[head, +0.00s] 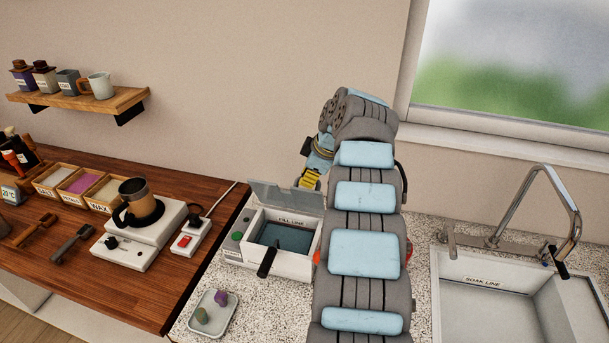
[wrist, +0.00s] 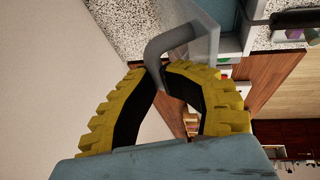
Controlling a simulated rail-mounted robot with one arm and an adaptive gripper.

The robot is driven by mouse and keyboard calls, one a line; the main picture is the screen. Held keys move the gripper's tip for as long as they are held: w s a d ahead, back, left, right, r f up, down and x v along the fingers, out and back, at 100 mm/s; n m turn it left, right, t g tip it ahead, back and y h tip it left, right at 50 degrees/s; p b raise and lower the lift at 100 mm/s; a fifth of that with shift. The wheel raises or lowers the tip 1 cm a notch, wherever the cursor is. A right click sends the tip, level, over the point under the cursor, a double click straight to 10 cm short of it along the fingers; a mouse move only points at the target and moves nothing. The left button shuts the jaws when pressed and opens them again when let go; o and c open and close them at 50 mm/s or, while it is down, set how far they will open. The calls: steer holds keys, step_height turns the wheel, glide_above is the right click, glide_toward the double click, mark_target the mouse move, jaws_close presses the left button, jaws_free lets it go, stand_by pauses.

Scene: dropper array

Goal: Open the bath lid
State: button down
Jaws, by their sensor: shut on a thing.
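The bath is a white box (head: 228,258) on the speckled counter, with dark blue-grey liquid inside and a FILL LINE label. Its grey lid (head: 283,195) stands raised at the back edge, so the opening shows. My gripper (head: 310,181) is at the lid's right end, partly behind my arm. In the wrist view my gripper's yellow fingers (wrist: 168,76) are shut on the lid's curved grey handle (wrist: 168,40). The handle's far end lies between the fingers. The lid's right part is hidden by my arm in the head view.
A black handle (head: 267,262) sticks out over the bath's front. A small tray (head: 211,330) with two lumps lies before it. A hot plate (head: 130,250) with a mug stands left on the wooden counter. A sink (head: 480,268) with a tap is right.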

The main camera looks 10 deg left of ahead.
steer(key=shift+s+d+f, duration=0.1)
steer(key=shift+d+f, duration=0.25)
steer(key=shift+f, duration=0.05)
steer(key=c, duration=1.3)
jaws_free()
steer(key=shift+s+d+f, duration=0.1)
steer(key=shift+o, duration=0.2)
steer(key=shift+r, duration=0.25)
steer(key=shift+r, duration=0.35)
steer(key=v, duration=1.1)
